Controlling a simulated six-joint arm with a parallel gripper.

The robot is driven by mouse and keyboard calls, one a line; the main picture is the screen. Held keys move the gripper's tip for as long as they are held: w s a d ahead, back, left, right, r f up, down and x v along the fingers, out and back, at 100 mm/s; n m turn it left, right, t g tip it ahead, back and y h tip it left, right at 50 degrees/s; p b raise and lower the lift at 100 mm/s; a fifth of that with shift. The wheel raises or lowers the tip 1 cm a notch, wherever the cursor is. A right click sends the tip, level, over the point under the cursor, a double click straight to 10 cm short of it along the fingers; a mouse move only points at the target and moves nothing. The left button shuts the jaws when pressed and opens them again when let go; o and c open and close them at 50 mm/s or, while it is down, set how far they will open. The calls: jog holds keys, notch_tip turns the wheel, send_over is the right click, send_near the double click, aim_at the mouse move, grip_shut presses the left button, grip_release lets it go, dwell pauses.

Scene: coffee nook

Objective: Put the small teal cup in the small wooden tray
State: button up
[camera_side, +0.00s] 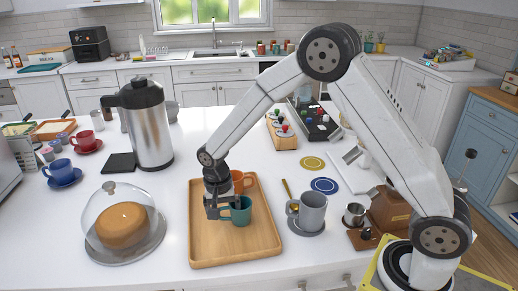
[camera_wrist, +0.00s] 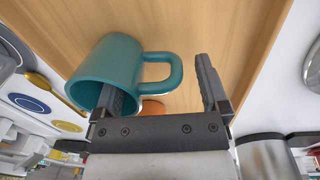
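The small teal cup (camera_side: 241,212) is over the wooden tray (camera_side: 238,252) and appears to rest on its floor. In the wrist view the teal cup (camera_wrist: 103,70) lies sideways in the picture, its handle reaching between my fingers, with the tray (camera_wrist: 215,25) behind it. My gripper (camera_side: 222,208) is at the cup's left side. In the wrist view my gripper (camera_wrist: 165,85) has its fingers wide apart. One finger overlaps the cup's mouth, perhaps inside it; the other stands clear of the handle. An orange cup (camera_side: 239,181) is just behind, partly hidden by my gripper.
A grey mug (camera_side: 312,212) on a saucer stands right of the tray. A glass-domed cake (camera_side: 122,222) is at left, and a steel carafe (camera_side: 148,128) behind it. Blue and yellow coasters (camera_side: 324,185) lie at right. The tray's front part is bare.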

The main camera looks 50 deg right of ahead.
jog(key=shift+r, duration=0.2)
notch_tip(320, 180, up, 12)
jog(key=shift+w+a, duration=0.25)
jog(key=shift+a, duration=0.05)
dwell(0.6)
